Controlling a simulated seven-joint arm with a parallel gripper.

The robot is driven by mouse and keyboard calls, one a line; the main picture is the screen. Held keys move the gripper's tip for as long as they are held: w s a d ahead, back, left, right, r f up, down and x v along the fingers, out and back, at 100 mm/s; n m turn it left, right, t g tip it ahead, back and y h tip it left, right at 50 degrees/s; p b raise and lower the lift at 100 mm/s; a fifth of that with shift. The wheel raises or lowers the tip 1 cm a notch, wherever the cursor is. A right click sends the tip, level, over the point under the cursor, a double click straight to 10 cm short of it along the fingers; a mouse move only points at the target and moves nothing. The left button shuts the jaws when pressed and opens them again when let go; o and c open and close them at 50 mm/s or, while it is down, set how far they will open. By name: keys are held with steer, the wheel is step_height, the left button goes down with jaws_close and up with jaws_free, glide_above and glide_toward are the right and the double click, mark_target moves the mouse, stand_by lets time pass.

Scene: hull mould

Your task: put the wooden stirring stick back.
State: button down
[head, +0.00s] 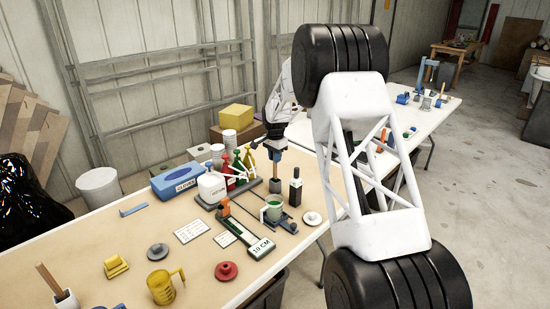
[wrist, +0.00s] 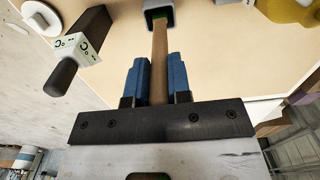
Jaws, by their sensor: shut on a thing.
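My gripper (head: 275,154) is over the far part of the bench tray, pointing down. Its blue fingers (wrist: 157,80) are shut on a wooden stick (wrist: 159,50). In the head view a small grey-brown piece (head: 275,186) shows just below my fingers. A cup with green contents (head: 273,207) stands in front of it.
A white lid (head: 312,218) lies nearby. A white jug (head: 212,187) and coloured bottles (head: 238,165) crowd the left. The bench (head: 150,220) has bare patches at front left.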

steer(key=shift+f, duration=0.15)
steer(key=c, duration=1.1)
jaws_free()
steer(key=shift+o, duration=0.2)
step_height(320, 180, up, 12)
steer(key=shift+r, duration=0.2)
stand_by(0.3)
